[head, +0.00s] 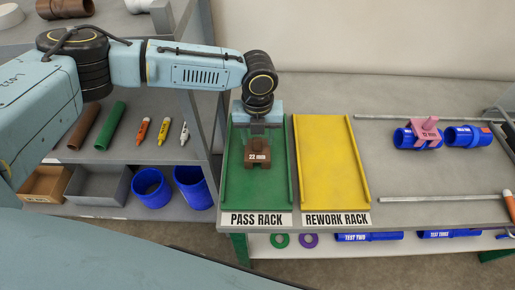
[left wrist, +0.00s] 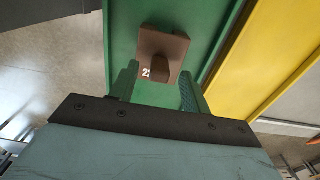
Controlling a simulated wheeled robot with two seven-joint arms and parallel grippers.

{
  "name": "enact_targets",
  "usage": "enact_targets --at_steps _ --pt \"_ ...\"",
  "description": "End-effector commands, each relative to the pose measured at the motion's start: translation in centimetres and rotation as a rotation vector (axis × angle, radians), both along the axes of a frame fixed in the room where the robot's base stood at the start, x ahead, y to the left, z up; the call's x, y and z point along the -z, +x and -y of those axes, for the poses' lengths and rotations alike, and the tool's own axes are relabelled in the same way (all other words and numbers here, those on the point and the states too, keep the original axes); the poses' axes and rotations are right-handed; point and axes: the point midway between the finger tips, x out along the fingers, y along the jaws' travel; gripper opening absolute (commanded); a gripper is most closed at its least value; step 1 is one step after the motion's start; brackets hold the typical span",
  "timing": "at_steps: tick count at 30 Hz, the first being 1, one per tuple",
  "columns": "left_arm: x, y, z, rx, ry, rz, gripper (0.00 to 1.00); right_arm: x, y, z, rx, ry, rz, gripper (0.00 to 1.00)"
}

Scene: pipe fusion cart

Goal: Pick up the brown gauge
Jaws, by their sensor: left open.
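The brown gauge (head: 257,154), marked 22 mm, rests on the green pass rack (head: 240,195). My left gripper (head: 260,132) is above the rack, right at the gauge, pointing down. In the left wrist view the gauge (left wrist: 163,55) shows beyond and between the two open fingers (left wrist: 160,85), with a gap to the finger on each side. Part of its label is cut off there. I cannot tell whether the fingertips reach down to the gauge's height. My right gripper is not in view.
The yellow rework rack (head: 332,160) is just right of the green one. A pink gauge (head: 427,132) sits on a blue pipe further right, beside metal rails. A shelf at left holds pipes, markers, bins (head: 100,185) and blue pipe pieces. The back of the table is clear.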

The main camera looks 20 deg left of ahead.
Motion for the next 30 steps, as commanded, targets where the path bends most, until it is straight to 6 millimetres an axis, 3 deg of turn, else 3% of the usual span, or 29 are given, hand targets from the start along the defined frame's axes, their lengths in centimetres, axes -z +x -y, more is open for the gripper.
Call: enact_targets --at_steps 4,11,22,30 --pt "1.30 -0.05 -0.04 0.000 0.001 0.000 0.47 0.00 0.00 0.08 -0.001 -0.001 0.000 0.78" --pt "1.40 -0.05 -0.05 0.000 0.001 0.000 0.47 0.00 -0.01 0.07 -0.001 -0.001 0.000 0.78" --pt "1.36 -0.05 -0.05 0.000 0.000 0.000 0.00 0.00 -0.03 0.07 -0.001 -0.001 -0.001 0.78" --pt "1.04 0.00 -0.04 0.000 -0.001 0.001 0.00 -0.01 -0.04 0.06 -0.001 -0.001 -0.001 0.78"
